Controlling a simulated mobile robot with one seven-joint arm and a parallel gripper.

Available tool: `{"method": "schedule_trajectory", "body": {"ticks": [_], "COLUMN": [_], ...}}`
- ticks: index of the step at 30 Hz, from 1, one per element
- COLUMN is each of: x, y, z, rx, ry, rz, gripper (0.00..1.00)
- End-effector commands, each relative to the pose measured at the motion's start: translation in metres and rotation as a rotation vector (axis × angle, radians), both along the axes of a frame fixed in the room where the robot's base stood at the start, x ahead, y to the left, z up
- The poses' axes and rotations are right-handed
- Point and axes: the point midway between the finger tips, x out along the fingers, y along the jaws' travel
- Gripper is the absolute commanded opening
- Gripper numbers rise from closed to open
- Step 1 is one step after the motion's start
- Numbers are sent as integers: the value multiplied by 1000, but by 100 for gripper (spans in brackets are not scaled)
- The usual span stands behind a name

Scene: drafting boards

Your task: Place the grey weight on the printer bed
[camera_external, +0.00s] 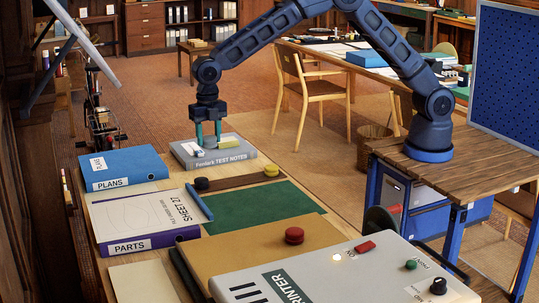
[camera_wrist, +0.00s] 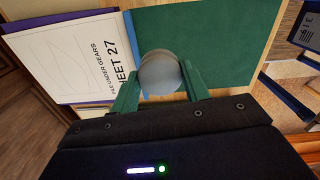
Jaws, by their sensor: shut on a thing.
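My gripper (camera_external: 208,136) points down above the grey "TEST NOTES" book (camera_external: 213,153) at the back of the long table. In the wrist view its green fingers (camera_wrist: 160,90) are shut on the round grey weight (camera_wrist: 160,73). The weight is small and mostly hidden between the fingers in the external view. The printer (camera_external: 345,275) is a pale box at the front right with a lit lamp and several knobs. A flat tan panel (camera_external: 245,255) lies beside it, with a red round piece (camera_external: 294,235) on it. I cannot tell whether this panel is the printer bed.
A green mat (camera_external: 262,207) and a brown strip (camera_external: 235,182) with dark and yellow knobs lie between. A blue "PLANS" binder (camera_external: 122,167) and a "PARTS" box (camera_external: 140,216) with a sheet on top stand at left. Small blocks lie on the book.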

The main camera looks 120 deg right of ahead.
Motion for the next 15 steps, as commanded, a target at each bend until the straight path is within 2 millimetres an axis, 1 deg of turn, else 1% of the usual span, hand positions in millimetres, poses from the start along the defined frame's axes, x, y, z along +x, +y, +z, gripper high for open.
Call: {"method": "schedule_trajectory", "body": {"ticks": [1, 7, 11, 12, 14, 15], "x": [7, 29, 38, 40, 42, 43], "y": [20, 101, 155, 172, 197, 214], "z": [2, 11, 15, 17, 20, 22], "rx": [0, 0, 0, 0, 0, 0], "ry": [-3, -3, -2, -2, -3, -2], "rz": [18, 79, 118, 131, 149, 161], "gripper": [7, 7, 7, 7, 7, 7]}}
